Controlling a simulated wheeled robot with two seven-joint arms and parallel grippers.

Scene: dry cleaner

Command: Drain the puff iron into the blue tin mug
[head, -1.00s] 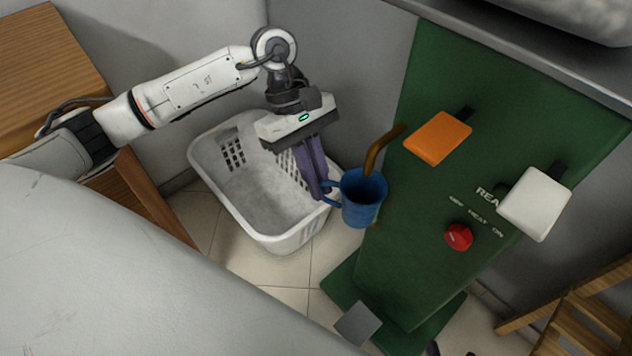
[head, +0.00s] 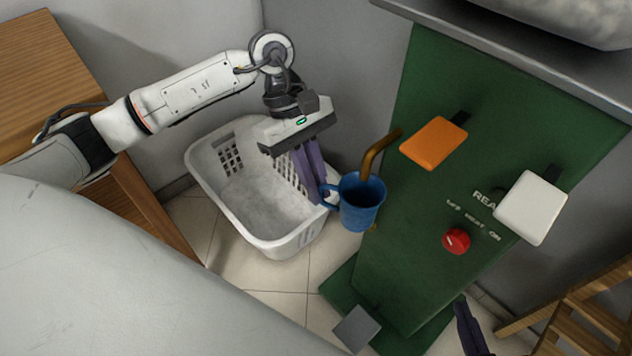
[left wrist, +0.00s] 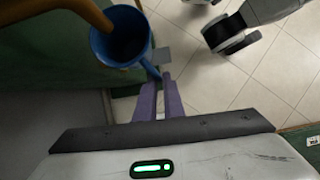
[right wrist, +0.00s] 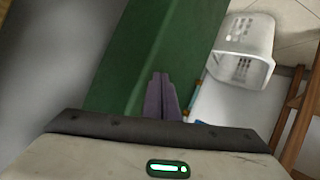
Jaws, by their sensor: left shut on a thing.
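The blue tin mug (head: 362,212) is upright beside the green puff iron stand (head: 400,260). My left gripper (head: 318,192) is shut on its handle, at the mug's left side. The brown drain pipe (head: 380,155) slants down from the stand, its lower end at the mug's opening. The left wrist view shows the pipe (left wrist: 75,12) over the mug (left wrist: 120,40); the inside is dark and I cannot tell its contents. My right gripper (head: 461,303) is low in front of the stand, its fingers (right wrist: 160,82) together with nothing seen between them.
The stand carries an orange pad (head: 434,142), a white pad (head: 532,207), a red knob (head: 456,241) and a grey pedal (head: 357,329) at its foot. A white basket (head: 270,240) is on the floor behind the left gripper. Wooden furniture stands at left (head: 50,60) and lower right (head: 590,310).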

